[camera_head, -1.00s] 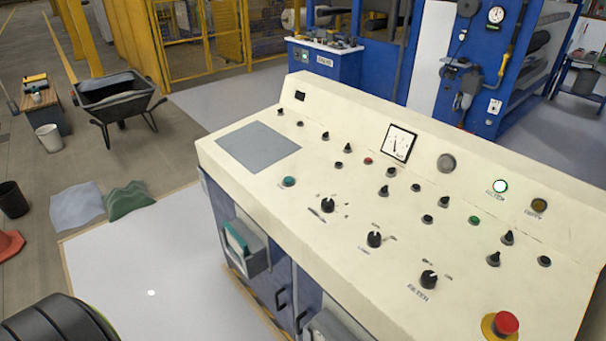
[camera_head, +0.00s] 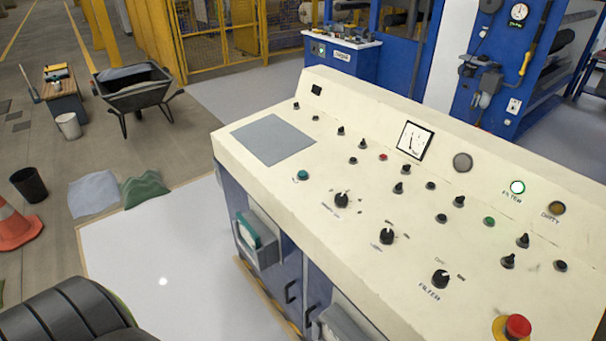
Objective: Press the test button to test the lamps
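A cream sloping control panel (camera_head: 330,220) fills the right half of the view. It carries several black knobs and buttons, a teal button (camera_head: 302,175), a small red one (camera_head: 383,157) and a green one (camera_head: 489,221). I cannot read which one is the test button. The lamp labelled FILTER (camera_head: 517,187) glows whitish green. The amber lamp beside it (camera_head: 557,208) looks dim. A square dial gauge (camera_head: 414,140) sits left of them. Neither of my grippers shows.
A red mushroom button (camera_head: 517,326) sits at the panel's near right corner. A wheelbarrow (camera_head: 133,92), a dark bin (camera_head: 29,185), a traffic cone (camera_head: 17,228) and crumpled cloths (camera_head: 95,194) lie left. The pale floor mat (camera_head: 170,265) is mostly clear. Blue machines stand behind.

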